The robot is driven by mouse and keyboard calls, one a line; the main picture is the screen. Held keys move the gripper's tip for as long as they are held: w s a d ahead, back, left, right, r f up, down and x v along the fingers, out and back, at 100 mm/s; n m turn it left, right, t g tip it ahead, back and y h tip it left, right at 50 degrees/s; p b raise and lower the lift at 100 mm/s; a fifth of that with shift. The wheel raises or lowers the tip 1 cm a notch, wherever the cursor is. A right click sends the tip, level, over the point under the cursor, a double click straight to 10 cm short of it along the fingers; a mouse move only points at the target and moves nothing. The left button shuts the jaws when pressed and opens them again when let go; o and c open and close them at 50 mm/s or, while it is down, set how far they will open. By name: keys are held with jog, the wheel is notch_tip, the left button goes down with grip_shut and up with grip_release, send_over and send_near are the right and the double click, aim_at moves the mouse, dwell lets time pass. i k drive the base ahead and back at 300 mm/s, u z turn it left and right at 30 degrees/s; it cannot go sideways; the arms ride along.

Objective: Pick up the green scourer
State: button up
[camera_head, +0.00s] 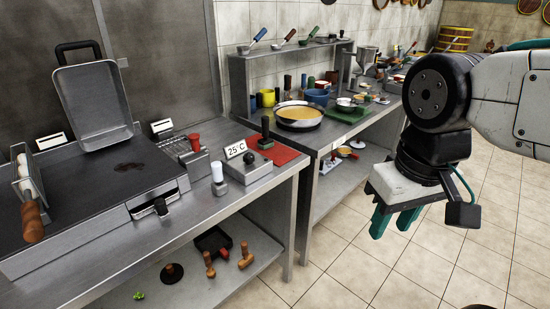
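No thing in view is clearly the green scourer. A small bright green item (138,296) lies on the lower shelf at the bottom left; it is too small to tell what it is. A green piece (382,100) also shows among the things on the far counter, too small to name. My gripper (396,222) hangs at the right over the tiled floor, well apart from both counters. Its two teal fingers point down with a gap between them, and nothing shows in it.
The farther counter carries a wide pan (298,115), a blue pot (317,97) and many small items. Tiled floor (400,270) on the right is free.

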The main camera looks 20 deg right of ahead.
aim_at(266, 143)
jog(key=z, duration=1.3)
jog(key=i, duration=1.45)
jog(key=u, duration=0.9)
jog(key=i, duration=0.75)
jog(key=u, duration=0.85)
